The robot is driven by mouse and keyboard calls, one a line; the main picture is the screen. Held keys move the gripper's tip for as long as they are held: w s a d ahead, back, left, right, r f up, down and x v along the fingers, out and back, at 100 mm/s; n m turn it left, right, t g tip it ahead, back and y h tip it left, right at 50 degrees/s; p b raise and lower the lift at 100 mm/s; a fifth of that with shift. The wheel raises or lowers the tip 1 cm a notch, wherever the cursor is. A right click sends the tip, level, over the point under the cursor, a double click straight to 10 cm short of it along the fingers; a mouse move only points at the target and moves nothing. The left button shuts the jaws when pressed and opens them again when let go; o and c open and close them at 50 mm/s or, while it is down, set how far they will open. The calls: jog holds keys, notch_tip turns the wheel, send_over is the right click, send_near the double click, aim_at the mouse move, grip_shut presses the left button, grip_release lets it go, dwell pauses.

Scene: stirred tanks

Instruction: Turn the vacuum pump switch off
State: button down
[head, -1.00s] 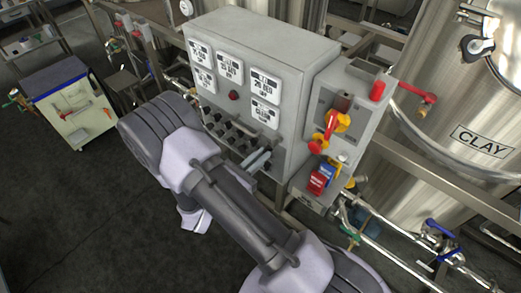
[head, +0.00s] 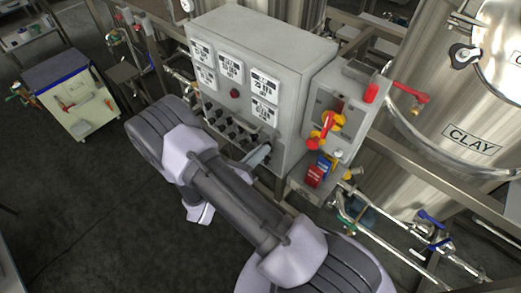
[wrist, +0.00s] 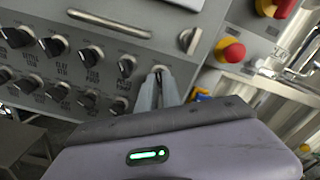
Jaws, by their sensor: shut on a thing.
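The grey control panel (head: 290,80) carries rows of black switch knobs (wrist: 91,55), each with a small label too blurred to read reliably. My gripper (wrist: 158,74) is at the lower right part of the panel face, its two grey fingers shut on a switch knob. The fingertips mostly hide that knob, so its setting and label cannot be read. In the head view my gripper (head: 262,153) touches the panel's lower right, and my arm covers part of the area below it.
A silver selector (wrist: 189,39) and a red button (wrist: 231,51) sit to the right of my fingers. A metal handle bar (wrist: 108,22) lies above the knobs. A side box with red and yellow switches (head: 326,125) and pipes stand close right.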

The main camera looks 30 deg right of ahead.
dwell(0.4)
jog(key=c, duration=1.5)
grip_release()
jog(key=p+v, duration=0.1)
jog(key=v, duration=1.6)
jog(key=shift+s+a, duration=0.1)
jog(key=shift+a, duration=0.1)
